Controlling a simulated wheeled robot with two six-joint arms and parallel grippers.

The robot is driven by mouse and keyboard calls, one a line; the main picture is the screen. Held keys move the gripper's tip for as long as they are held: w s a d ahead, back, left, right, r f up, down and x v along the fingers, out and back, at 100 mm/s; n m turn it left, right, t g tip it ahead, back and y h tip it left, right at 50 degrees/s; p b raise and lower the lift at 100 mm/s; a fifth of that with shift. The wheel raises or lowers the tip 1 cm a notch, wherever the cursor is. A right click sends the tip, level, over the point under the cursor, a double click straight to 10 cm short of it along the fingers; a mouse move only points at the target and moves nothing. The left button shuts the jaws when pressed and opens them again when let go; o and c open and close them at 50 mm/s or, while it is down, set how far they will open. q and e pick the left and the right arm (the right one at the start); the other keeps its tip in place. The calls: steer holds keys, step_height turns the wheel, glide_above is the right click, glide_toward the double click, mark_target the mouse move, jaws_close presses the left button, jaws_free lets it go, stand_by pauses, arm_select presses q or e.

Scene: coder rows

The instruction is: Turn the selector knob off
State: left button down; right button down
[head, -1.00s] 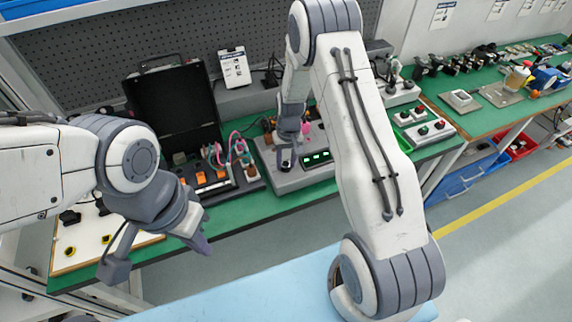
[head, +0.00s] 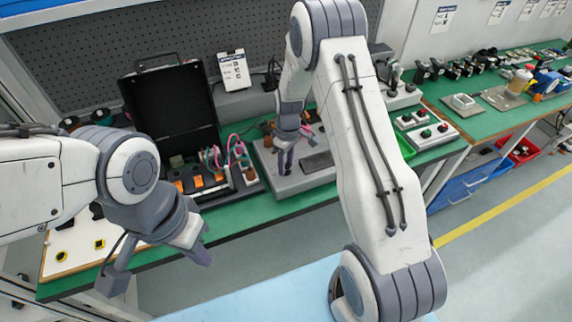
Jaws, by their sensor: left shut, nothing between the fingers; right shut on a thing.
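My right gripper (head: 286,170) reaches down onto the box, left of the display. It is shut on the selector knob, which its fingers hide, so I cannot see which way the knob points. My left gripper (head: 205,258) is shut and empty, hanging in front of the bench edge at the left, well apart from the box.
An open black case (head: 172,105) with orange parts and coloured wires stands left of the box. Button boxes (head: 432,135) stand on the right. My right arm covers the bench just right of the display. A blue surface (head: 250,300) lies in front.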

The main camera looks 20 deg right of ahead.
mark_target(287, 165)
steer(key=shift+w+n, duration=0.1)
steer(key=shift+n, duration=0.2)
steer(key=shift+c, duration=2.3)
jaws_free()
step_height(287, 165, up, 10)
steer(key=b, duration=0.1)
steer(key=shift+w+d+r+b, duration=0.15)
steer(key=shift+d+r+b, duration=0.05)
steer(key=shift+r+b, duration=0.1)
